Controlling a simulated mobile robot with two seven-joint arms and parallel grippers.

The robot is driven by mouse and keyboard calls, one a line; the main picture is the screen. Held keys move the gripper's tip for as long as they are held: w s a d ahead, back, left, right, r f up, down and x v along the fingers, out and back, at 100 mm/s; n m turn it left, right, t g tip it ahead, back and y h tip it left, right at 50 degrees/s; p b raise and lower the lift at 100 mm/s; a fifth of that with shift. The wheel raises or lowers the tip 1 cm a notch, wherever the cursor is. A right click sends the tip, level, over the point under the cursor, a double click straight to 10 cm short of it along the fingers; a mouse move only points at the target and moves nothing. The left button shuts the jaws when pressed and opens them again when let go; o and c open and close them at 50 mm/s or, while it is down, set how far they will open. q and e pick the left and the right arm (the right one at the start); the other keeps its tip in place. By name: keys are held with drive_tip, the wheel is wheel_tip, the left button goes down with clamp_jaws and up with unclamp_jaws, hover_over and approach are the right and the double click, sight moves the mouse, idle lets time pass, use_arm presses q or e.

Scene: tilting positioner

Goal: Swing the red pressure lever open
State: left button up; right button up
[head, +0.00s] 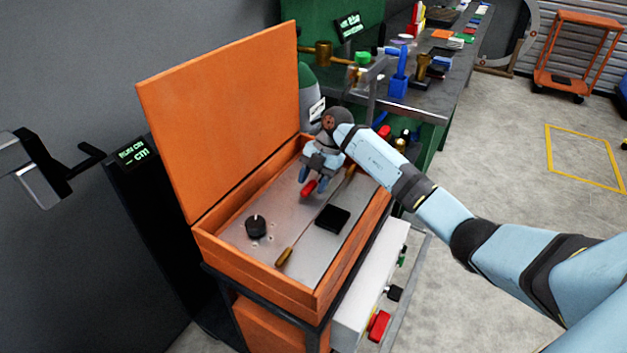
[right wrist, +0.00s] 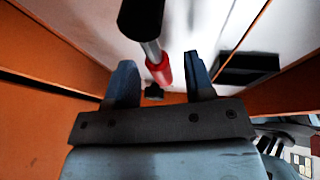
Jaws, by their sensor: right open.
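The red pressure lever (head: 309,187) sits inside the open orange box, on its grey metal panel (head: 290,215). My right gripper (head: 313,178) is over the panel at the lever, pointing down. In the right wrist view the lever's red part (right wrist: 160,70) shows with a silver shaft and a black end. It lies between the two open fingers of the right gripper (right wrist: 157,62), with gaps on both sides. The gripper hides part of the lever in the head view.
The orange lid (head: 225,110) stands up at the back left. A black knob (head: 256,227), a black square pad (head: 332,219) and a brass-ended rod (head: 284,257) are on the panel. The orange walls surround the panel closely. A cluttered workbench (head: 425,90) stands behind.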

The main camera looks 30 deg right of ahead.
clamp_jaws()
